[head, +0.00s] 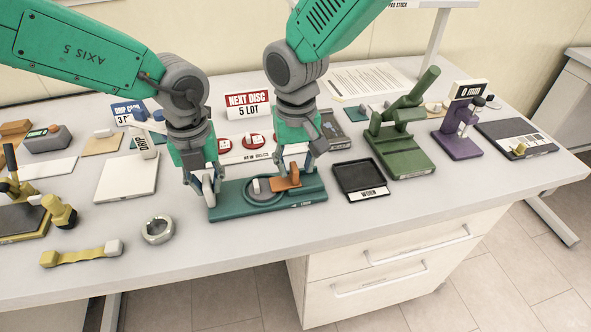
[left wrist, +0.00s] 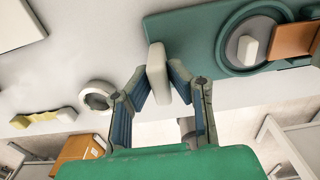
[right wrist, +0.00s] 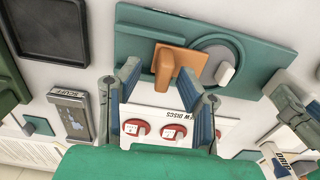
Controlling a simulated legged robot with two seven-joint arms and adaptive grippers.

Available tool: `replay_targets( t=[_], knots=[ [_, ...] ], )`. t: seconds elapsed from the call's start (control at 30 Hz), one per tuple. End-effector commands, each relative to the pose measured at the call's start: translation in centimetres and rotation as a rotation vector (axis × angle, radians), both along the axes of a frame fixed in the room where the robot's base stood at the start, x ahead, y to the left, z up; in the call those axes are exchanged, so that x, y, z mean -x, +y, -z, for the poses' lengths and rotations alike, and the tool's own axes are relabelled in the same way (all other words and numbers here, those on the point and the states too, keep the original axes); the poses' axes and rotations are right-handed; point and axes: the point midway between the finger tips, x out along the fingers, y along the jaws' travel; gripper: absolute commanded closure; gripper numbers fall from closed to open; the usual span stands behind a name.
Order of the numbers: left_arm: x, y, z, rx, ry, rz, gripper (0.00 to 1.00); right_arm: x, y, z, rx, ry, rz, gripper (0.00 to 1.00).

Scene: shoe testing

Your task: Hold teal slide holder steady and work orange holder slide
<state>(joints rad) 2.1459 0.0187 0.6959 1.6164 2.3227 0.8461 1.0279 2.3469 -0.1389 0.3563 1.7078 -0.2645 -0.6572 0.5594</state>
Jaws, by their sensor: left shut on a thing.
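The teal slide holder (head: 312,193) lies flat near the table's front edge, with a round grey seat and a small pale piece (left wrist: 247,50) on it. A cream upright grip block (left wrist: 157,72) stands at its left end. My left gripper (head: 207,188) is shut on this block, one finger on each side. The orange holder slide (head: 287,180) lies across the right part of the teal holder, beside the round seat, with a raised handle (right wrist: 163,68). My right gripper (right wrist: 159,72) is open above it, the handle between its fingertips in the picture; contact is not clear.
A black tray (head: 349,190) and a green press (head: 399,160) stand to the right. A white board (head: 127,180) is to the left. A metal ring (head: 158,231) and yellow bar (head: 80,255) lie at front left. Red discs (right wrist: 172,132) on a white card lie behind the holder.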

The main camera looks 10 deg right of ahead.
Motion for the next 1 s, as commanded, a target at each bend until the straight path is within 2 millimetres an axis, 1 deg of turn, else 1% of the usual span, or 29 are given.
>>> replay_targets(
  t=[0.03, 0.2, 0.5, 0.53, 0.57, 0.6, 0.83, 1.0],
  knots=[
    [0.1, 0.0, 0.1, 0.000, 0.001, 0.001, 1.00, 0.0, 0.0, 0.7, 0.000, 0.001, 0.000, 0.67],
    [0.1, 0.0, 0.1, 0.001, 0.001, 0.001, 1.00, 0.0, 0.0, 2.0, 0.000, -0.001, 0.000, 0.67],
    [0.1, 0.0, 0.1, 0.001, 0.002, 0.001, 1.00, 0.0, 0.0, 2.1, -0.001, -0.002, 0.001, 0.67],
    [0.1, 0.0, 0.1, 0.001, 0.002, 0.001, 1.00, 0.0, 0.0, 2.1, -0.001, -0.002, 0.001, 0.74],
    [0.1, 0.0, 0.1, 0.001, 0.002, 0.001, 1.00, 0.0, 0.0, 2.1, -0.001, -0.002, 0.001, 0.85],
    [0.1, 0.0, 0.1, 0.000, 0.002, 0.001, 1.00, 0.0, 0.0, 2.1, -0.001, -0.002, 0.001, 0.99],
    [0.1, 0.0, 0.1, -0.001, 0.002, 0.001, 1.00, 0.0, -0.3, 2.1, 0.000, -0.001, 0.002, 1.00],
    [0.1, 0.1, 0.1, -0.002, 0.002, 0.000, 1.00, 0.0, -2.5, 2.1, 0.001, 0.000, 0.005, 1.00]
  ],
)
